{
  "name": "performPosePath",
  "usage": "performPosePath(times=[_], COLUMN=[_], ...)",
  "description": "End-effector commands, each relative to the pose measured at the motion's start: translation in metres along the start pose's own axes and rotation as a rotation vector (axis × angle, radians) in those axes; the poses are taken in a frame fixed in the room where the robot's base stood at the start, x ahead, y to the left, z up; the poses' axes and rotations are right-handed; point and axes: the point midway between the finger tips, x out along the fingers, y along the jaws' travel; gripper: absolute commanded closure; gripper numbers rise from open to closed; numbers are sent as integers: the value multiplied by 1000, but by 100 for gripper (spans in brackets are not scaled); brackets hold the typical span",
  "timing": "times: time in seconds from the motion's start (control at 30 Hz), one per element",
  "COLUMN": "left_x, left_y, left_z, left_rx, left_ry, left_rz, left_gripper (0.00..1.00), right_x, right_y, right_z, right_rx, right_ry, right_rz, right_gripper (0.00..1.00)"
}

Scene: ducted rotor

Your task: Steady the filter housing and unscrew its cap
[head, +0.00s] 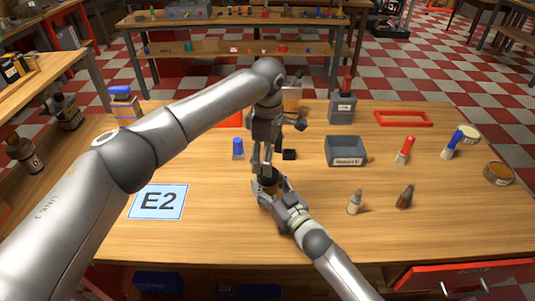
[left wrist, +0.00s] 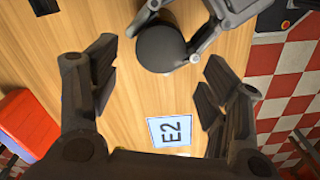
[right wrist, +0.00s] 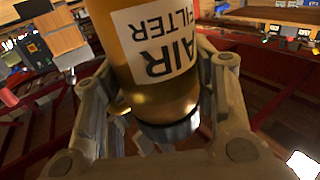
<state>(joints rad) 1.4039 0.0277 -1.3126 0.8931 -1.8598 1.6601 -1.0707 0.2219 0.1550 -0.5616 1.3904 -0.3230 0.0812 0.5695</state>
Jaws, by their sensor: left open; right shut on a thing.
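The filter housing (right wrist: 155,85) is an amber cylinder with a white AIR FILTER label. My right gripper (head: 272,189) is shut around it, one finger on each side in the right wrist view. The cap (left wrist: 162,48) shows as a dark round top in the left wrist view, with the right gripper's fingers beside it. My left gripper (left wrist: 161,88) is open, its fingers pointing down over the table; the cap lies toward the upper part of the gap between them, and I see no contact. In the head view the left gripper (head: 262,158) hangs just above the housing and partly hides it.
A blue E2 card (head: 158,202) lies on the wooden table (head: 215,235) to the left. A grey bin (head: 346,151), two small bottles (head: 355,202) (head: 405,197) and a red-handled tool (head: 404,150) are to the right. A blue-capped item (head: 238,148) stands close left of the left gripper.

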Motion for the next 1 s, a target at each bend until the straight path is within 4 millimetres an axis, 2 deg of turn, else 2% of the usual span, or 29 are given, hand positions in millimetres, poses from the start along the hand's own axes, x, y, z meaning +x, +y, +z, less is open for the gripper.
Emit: performPosePath(times=[0.2, 0.47, 0.57, 0.8, 1.0], left_x=[-15, -20, -11, 27, 50], left_y=[0, -1, -1, -1, -1], left_z=[1, 0, 0, 0, 0], left_rx=[281, 450, 458, 456, 454], left_ry=[0, 0, -1, -1, -1], left_rz=[1, 0, -2, -2, -1], left_gripper=[29, 29, 29, 29, 29], right_x=[0, 0, 0, 0, 0], right_y=[1, 1, 0, 0, 0], right_z=[0, 0, 0, 0, 0], right_rx=[-1, 0, 0, 0, 0], right_ry=[0, 0, 0, 0, 0], right_rz=[1, 1, 1, 1, 1], right_gripper=[100, 100, 100, 100, 100])
